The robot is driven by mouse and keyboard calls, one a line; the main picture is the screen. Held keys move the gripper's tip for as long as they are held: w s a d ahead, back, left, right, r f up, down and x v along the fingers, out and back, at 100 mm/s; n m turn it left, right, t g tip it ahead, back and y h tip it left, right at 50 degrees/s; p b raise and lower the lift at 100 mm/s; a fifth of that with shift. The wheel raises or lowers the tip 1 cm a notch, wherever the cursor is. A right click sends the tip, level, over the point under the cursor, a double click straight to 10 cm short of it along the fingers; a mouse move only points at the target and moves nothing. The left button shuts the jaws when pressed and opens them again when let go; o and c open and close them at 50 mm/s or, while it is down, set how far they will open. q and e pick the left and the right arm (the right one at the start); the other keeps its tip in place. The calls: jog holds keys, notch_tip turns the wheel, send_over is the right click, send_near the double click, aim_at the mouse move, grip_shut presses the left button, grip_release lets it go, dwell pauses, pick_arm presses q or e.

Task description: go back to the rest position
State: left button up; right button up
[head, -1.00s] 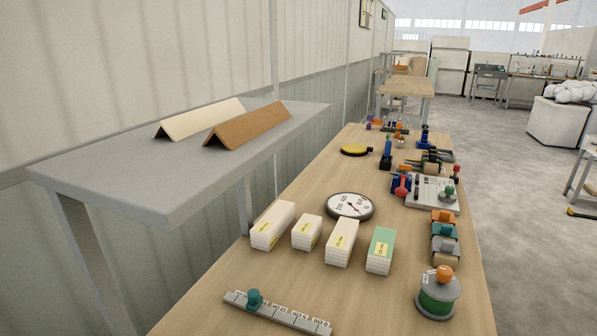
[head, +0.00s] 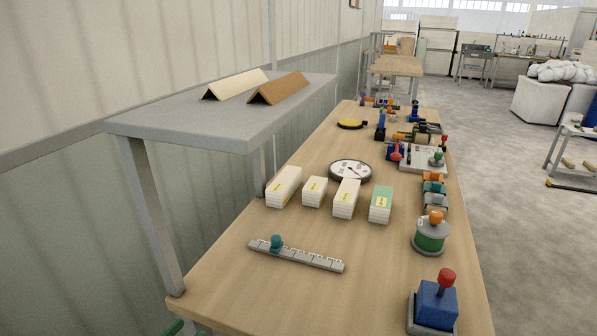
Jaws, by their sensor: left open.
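Only a small part of my left gripper (head: 182,328) shows, at the bottom edge of the head view. It is low beside the near left corner of the wooden bench (head: 225,285). It is open, and I see nothing between its fingers; most of it is cut off by the frame. My right gripper is out of view.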

pick_arm(q)
jog(key=s+a+f+n+g+y, duration=0.2)
jog(key=s+a+f+n+y, duration=0.15)
jog(key=f+n, duration=0.5)
jog(key=s+a+f+n+g+y, duration=0.2)
jog(key=s+a+f+n, duration=0.15)
jog(key=f+n, duration=0.55)
jog(key=s+a+f+n+g+y, duration=0.2)
jog(key=s+a+f+n, duration=0.15)
jog(key=f+n, duration=0.5)
jog(key=s+f+n+g+y+p, duration=0.2)
jog(key=s+f+n+g, duration=0.4)
jog(key=s+f, duration=1)
jog(key=s+d+n+g, duration=0.2)
jog(key=s+d, duration=0.1)
jog(key=s, duration=0.7)
jog(key=s+d+n+g+h+p, duration=0.1)
jog(key=s+d+n, duration=0.1)
jog(key=s, duration=0.8)
jog(key=shift+d+f+n+g, duration=0.3)
jog(key=shift+d+f+g, duration=0.1)
jog(key=shift+d, duration=0.35)
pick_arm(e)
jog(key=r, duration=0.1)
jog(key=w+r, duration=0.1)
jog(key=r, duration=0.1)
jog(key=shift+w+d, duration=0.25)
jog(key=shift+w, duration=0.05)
